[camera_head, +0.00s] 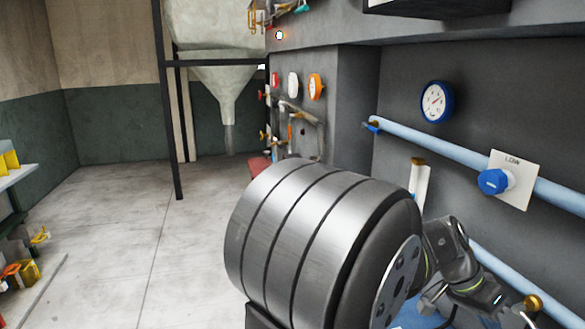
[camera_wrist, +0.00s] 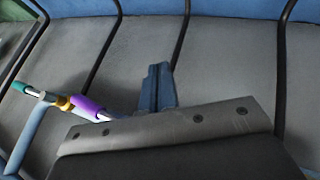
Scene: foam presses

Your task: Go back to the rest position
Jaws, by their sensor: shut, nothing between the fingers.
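My gripper (camera_wrist: 158,70) shows in the wrist view, its two blue-grey fingers pressed together with nothing between them. The fingers point up the picture toward a grey panelled surface (camera_wrist: 230,60) crossed by dark curved lines. I cannot tell the distance between the fingertips and this surface. In the head view I cannot make out the fingers.
In the wrist view, a rod with a purple sleeve (camera_wrist: 90,108) lies left of the fingers. In the head view, a blue pipe (camera_head: 450,150), a blue valve knob (camera_head: 493,181) and a gauge (camera_head: 436,102) line the right wall.

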